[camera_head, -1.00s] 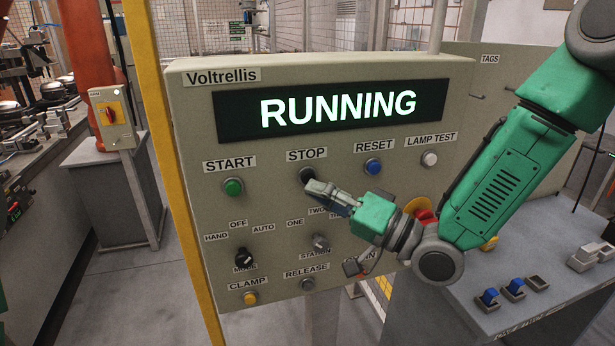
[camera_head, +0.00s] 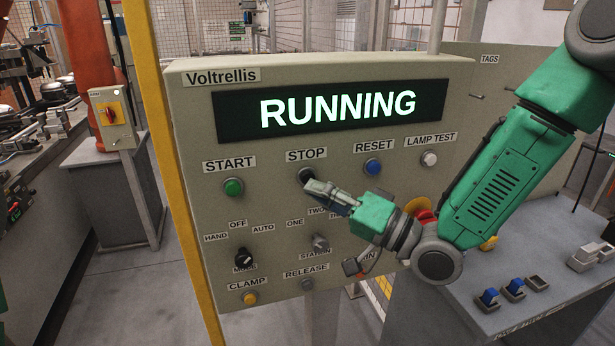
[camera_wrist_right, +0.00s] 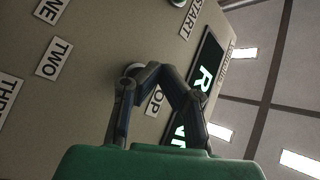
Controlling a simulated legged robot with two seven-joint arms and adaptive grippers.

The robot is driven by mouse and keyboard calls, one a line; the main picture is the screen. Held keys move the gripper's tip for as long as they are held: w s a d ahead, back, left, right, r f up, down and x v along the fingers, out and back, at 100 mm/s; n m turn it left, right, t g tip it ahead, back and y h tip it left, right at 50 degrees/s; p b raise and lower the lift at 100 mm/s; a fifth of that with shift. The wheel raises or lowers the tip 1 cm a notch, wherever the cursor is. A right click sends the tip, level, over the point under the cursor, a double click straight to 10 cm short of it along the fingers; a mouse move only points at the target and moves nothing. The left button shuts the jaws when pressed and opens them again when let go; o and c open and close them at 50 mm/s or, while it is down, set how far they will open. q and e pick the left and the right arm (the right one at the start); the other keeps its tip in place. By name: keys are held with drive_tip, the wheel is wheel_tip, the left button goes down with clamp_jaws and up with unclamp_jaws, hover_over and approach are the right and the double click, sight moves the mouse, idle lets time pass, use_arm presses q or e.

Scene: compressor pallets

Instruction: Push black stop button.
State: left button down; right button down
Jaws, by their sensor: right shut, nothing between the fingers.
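The black stop button (camera_head: 306,174) is on the beige control panel (camera_head: 210,140), below the STOP label (camera_head: 307,155). My right gripper (camera_head: 309,185) is shut and empty, its fingertips at the lower edge of the button and partly covering it. I cannot tell whether they touch it. In the right wrist view the closed fingertips (camera_wrist_right: 152,68) overlap the button, whose pale rim (camera_wrist_right: 133,68) shows beside them. The display (camera_head: 335,108) reads RUNNING. My left gripper is not in view.
The green start button (camera_head: 233,187) is left of the stop button, the blue reset button (camera_head: 373,167) and white lamp test button (camera_head: 429,158) right. The mode knob (camera_head: 244,259) and station knob (camera_head: 320,242) sit below. A red mushroom button (camera_head: 426,216) is partly behind my wrist.

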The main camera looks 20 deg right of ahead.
drive_tip(key=shift+w, duration=0.1)
idle(0.4)
drive_tip(key=shift+w, duration=0.8)
idle(0.6)
drive_tip(key=shift+s+r, duration=0.1)
drive_tip(key=shift+s, duration=0.9)
drive_tip(key=s, duration=0.6)
drive_tip(key=shift+d, duration=0.1)
idle(0.6)
